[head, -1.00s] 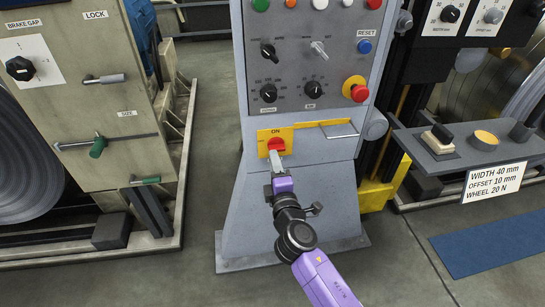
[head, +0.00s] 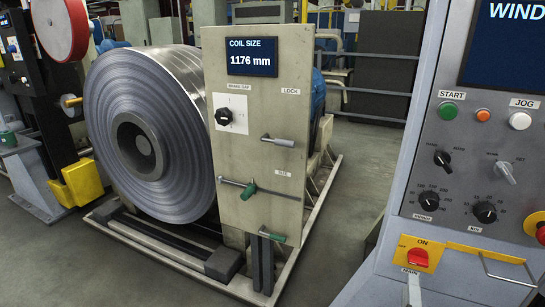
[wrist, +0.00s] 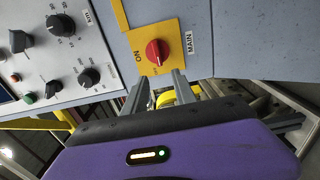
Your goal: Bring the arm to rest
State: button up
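My gripper (wrist: 160,76) shows in the wrist view with its two grey fingers apart and nothing held between them. The red main switch (wrist: 157,53) sits on its yellow plate just beyond the fingertips, and a gap shows between them and the knob. In the head view the red switch (head: 418,258) is at the lower right under the word ON. A grey finger of my gripper (head: 413,290) shows just below it at the bottom edge. The rest of my arm is out of the head view.
The grey control console (head: 390,235) stands at the right, with knobs and a metal handle (head: 505,270) beside the switch. A beige cabinet (head: 262,215) with levers and a large steel coil (head: 135,140) stand to the left. Bare floor (head: 330,225) lies between cabinet and console.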

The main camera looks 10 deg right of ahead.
jog(key=s+a+m+t+y, duration=0.3)
jog(key=s+a+m+y, duration=0.35)
jog(key=s+a, duration=0.7)
jog(key=s+a+r+m+g+y, duration=0.2)
jog(key=s+a, duration=0.1)
jog(key=s, duration=0.8)
jog(key=s+a+r+m+g+y, duration=0.1)
jog(key=s+a+m, duration=0.15)
jog(key=s, duration=0.75)
notch_tip(320, 180, up, 13)
jog(key=p, duration=1.3)
jog(key=shift+w+f, duration=0.15)
jog(key=shift+f, duration=0.05)
jog(key=shift+d, duration=0.1)
